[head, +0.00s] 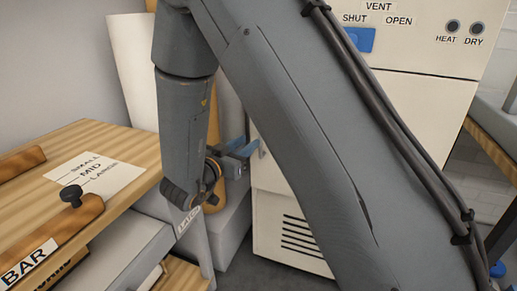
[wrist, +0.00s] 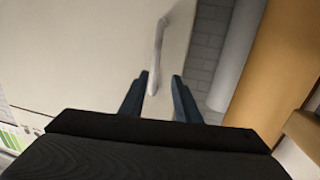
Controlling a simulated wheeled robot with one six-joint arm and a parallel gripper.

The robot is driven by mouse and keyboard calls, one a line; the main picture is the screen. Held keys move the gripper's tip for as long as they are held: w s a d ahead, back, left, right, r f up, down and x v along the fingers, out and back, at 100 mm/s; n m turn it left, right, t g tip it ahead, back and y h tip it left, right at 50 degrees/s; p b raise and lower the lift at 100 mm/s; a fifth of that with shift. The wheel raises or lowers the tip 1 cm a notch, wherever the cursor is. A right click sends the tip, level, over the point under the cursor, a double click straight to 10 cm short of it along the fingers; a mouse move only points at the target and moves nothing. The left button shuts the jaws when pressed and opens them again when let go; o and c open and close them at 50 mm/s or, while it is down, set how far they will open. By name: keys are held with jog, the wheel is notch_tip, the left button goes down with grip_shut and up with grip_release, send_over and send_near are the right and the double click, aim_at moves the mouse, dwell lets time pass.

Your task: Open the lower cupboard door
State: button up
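The door surface (wrist: 90,45) fills the left of the wrist view, tilted. A pale bar handle (wrist: 160,42) stands near the door's edge. My gripper (head: 250,148) is at the door's left side. In the wrist view my gripper (wrist: 160,75) is open, with the handle's lower end showing between its blue fingers, nearer the left one. I cannot tell whether they touch it.
A wooden bench (head: 125,140) with a SMALL/MID/LARGE card (head: 94,174) and a BAR-labelled block (head: 38,255) is at left. A blue vent slider (head: 360,39) sits on the cabinet's upper panel. A grey box (head: 228,225) lies below my gripper. Another bench (head: 490,150) stands at right.

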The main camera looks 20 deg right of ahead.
jog(key=h+b, duration=0.1)
send_over(260, 154)
jog(key=shift+w+d+f, duration=0.15)
jog(key=shift+w, duration=0.2)
dwell(0.3)
grip_shut()
